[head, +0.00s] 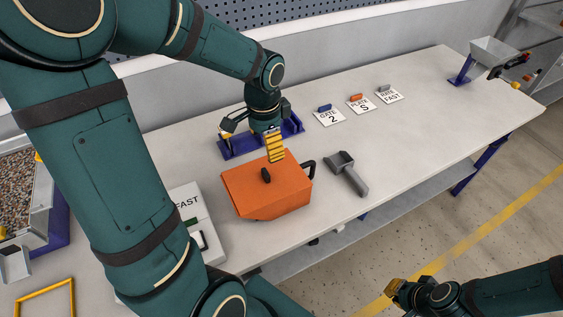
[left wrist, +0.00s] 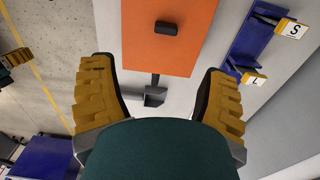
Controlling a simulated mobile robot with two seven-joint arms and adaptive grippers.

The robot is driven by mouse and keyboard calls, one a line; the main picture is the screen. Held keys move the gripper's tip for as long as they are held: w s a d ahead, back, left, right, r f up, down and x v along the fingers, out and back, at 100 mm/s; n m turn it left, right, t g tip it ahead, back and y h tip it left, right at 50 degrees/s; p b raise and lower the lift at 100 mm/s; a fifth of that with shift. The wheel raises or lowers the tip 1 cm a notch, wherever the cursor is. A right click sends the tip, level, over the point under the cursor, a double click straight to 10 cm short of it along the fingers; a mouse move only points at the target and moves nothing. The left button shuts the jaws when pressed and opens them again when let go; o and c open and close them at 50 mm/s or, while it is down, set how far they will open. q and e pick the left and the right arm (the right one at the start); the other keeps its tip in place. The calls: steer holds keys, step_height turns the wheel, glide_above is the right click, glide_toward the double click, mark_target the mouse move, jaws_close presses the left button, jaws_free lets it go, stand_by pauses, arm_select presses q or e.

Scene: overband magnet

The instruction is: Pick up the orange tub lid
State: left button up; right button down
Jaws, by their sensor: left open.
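The orange tub lid (head: 250,190) covers a tub on the bench, with a small black knob (head: 266,175) on its top. In the left wrist view the flat orange lid (left wrist: 150,55) fills the upper middle, with the knob (left wrist: 166,28) near the top edge. My left gripper (head: 275,148) is above the lid's far edge, fingers pointing down. In the left wrist view its yellow-padded fingers (left wrist: 158,72) are wide apart with nothing between them. My right gripper (head: 396,289) is low at the right, off the bench; its opening is unclear.
A grey scoop (head: 345,172) lies right of the tub. A blue rack (head: 240,146) stands behind it. Several labelled cards, including the "GATE 2" card (head: 329,117), lie further back. A white "FAST" box (head: 188,203) stands left.

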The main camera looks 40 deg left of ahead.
mark_target(266, 172)
arm_select(q)
steer(key=f+b, duration=0.1)
steer(key=f, duration=0.3)
steer(key=f+b, duration=0.1)
steer(key=f, duration=0.3)
steer(key=shift+w+a+f, duration=0.15)
steer(key=shift+a, duration=0.05)
steer(key=f, duration=0.3)
steer(key=f+b, duration=0.1)
steer(key=f, duration=0.1)
steer(key=shift+a, duration=0.3)
jaws_close()
arm_select(e)
steer(key=f, duration=0.3)
steer(key=shift+s+a, duration=0.1)
steer(key=shift+s, duration=0.15)
